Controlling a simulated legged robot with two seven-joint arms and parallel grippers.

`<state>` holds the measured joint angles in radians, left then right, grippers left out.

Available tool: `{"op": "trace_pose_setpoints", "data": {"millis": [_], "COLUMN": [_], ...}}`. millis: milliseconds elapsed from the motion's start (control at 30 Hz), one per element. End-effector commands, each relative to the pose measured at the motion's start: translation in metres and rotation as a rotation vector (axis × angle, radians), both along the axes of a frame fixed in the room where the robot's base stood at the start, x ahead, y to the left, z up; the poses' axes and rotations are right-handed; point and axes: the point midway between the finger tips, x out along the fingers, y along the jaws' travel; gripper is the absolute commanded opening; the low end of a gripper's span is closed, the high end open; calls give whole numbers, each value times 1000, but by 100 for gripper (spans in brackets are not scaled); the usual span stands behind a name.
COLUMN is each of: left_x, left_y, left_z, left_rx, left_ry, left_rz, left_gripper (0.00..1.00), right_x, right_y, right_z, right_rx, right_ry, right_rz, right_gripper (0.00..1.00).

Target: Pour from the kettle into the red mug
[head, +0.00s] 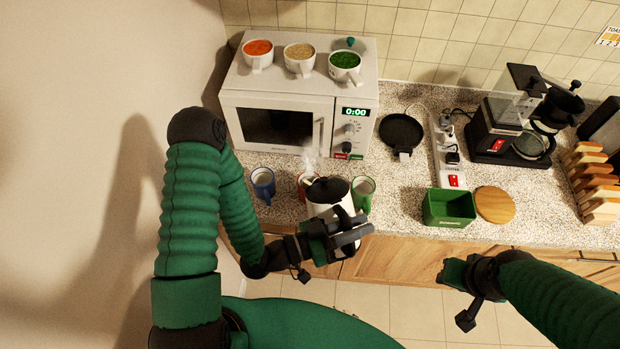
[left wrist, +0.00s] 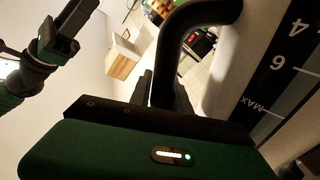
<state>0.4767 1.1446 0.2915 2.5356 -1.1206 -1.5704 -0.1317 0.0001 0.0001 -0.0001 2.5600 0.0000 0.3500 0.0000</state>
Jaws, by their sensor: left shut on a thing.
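The left wrist view shows the handle (left wrist: 188,30) between the fingers and the level marks on the kettle's side (left wrist: 287,90). The red mug (head: 301,184) is mostly hidden behind the kettle, so its contents do not show. Steam rises near the kettle's spout. I cannot tell whether liquid flows. My right gripper (head: 455,273) is away from the counter; its fingers are unclear.
A blue mug (head: 262,184) is left of the red one and a green mug (head: 363,191) right of it. The microwave (head: 285,85) behind bears several filled cups. A green box (head: 449,208), round wooden board (head: 495,204) and coffee maker (head: 495,130) are further right.

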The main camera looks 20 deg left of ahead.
Motion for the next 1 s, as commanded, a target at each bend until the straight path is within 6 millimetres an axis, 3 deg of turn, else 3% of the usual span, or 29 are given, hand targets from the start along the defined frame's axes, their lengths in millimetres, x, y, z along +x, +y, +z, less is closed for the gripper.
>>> {"op": "trace_pose_setpoints", "data": {"millis": [1000], "left_x": [28], "left_y": [26], "left_z": [20], "left_rx": [-186], "left_ry": [182], "left_rz": [-1], "left_gripper": [0], "right_x": [0], "right_y": [0], "right_z": [32], "right_rx": [0], "right_ry": [0], "right_rz": [0], "right_gripper": [34]}}
